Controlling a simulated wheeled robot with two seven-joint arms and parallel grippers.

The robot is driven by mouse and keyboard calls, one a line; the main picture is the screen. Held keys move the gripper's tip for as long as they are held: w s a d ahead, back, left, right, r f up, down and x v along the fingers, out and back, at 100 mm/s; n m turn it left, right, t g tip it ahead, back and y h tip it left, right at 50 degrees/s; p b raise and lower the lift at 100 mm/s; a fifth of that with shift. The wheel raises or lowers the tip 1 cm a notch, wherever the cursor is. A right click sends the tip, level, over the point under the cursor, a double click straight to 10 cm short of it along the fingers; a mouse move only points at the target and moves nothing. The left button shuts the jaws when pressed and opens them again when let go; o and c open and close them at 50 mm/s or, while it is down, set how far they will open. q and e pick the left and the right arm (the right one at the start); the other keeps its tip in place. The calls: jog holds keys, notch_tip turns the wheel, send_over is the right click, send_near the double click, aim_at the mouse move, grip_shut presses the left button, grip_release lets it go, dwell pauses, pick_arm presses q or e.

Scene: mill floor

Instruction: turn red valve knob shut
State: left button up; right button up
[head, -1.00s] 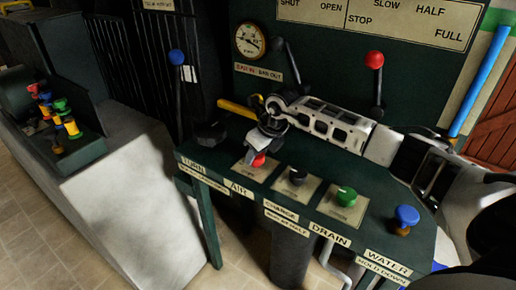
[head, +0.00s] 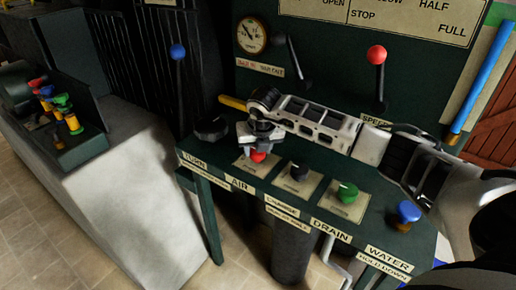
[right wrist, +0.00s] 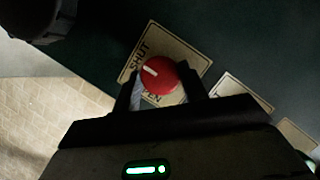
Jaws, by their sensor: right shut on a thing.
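The red valve knob (head: 258,157) sits on a beige plate on the dark green bench, above the "AIR" label (head: 239,185). In the right wrist view the red knob (right wrist: 157,76) lies between the two fingers, its white mark pointing left and slightly up. The plate (right wrist: 187,52) reads "SHUT" at upper left; an "OPEN" label below is partly hidden. My right gripper (head: 260,140) reaches in from the right, over the knob, and is shut on it; it also shows in the right wrist view (right wrist: 163,88). My left gripper is not in view.
To the right along the bench are a black knob (head: 299,170), a green knob (head: 347,192) and a blue knob (head: 408,211). A wide black knob (head: 212,128) stands left. Behind are a red-topped lever (head: 377,56), a blue-topped lever (head: 178,52) and a gauge (head: 251,35).

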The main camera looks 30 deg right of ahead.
dwell(0.4)
jog(key=o, duration=1)
jog(key=v, duration=1.6)
jog(key=shift+b, duration=0.45)
jog(key=shift+s, duration=0.1)
